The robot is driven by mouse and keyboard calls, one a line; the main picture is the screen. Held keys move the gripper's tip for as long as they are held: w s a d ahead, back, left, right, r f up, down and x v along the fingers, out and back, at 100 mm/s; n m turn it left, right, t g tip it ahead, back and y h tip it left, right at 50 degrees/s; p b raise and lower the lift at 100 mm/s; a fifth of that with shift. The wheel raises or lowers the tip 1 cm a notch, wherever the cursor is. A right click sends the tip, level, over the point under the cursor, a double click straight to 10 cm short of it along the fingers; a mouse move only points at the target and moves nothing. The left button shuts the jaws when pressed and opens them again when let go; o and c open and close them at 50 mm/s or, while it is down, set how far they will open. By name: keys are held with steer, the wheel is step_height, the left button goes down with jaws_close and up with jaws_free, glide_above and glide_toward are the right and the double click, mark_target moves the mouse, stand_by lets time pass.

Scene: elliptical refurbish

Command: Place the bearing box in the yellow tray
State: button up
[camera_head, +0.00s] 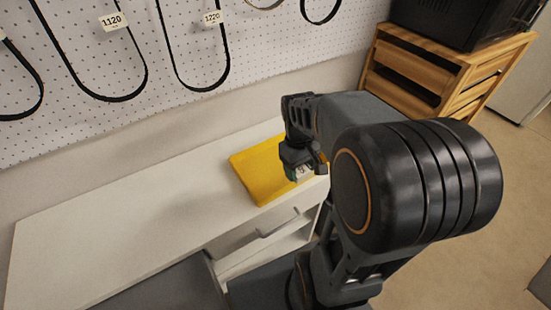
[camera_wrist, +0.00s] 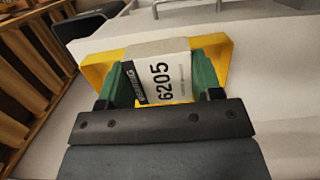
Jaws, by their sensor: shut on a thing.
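The bearing box (camera_wrist: 160,78), white with a dark stripe and the number 6205, is held between the green fingers of my gripper (camera_wrist: 162,85) in the wrist view. In the head view my gripper (camera_head: 299,170) points down over the right part of the yellow tray (camera_head: 261,176), and the box (camera_head: 303,172) shows only in small part at the fingertips. The yellow tray (camera_wrist: 100,68) shows behind and on both sides of the box in the wrist view. I cannot tell whether the box touches the tray floor. My arm hides the tray's right side in the head view.
The tray stands at the right end of a white bench (camera_head: 120,215), whose left part is clear. A pegboard wall (camera_head: 130,60) with hanging black belts is behind. A wooden rack (camera_head: 440,75) with a black case (camera_head: 455,22) on it stands at the back right.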

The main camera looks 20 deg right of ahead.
steer(key=w+f+p, duration=0.1)
steer(key=w+f, duration=0.2)
steer(key=w, duration=0.5)
glide_above(281, 167)
step_height(281, 167, down, 6)
steer(key=shift+s+a+r+p, duration=0.1)
steer(key=shift+p, duration=0.35)
steer(key=shift+w+f, duration=0.25)
steer(key=shift+f, duration=0.1)
steer(key=f, duration=0.1)
steer(key=f+p, duration=0.1)
steer(key=shift+w+f, duration=0.2)
steer(key=shift+f, duration=0.55)
steer(key=shift+f, duration=0.2)
steer(key=o, duration=1)
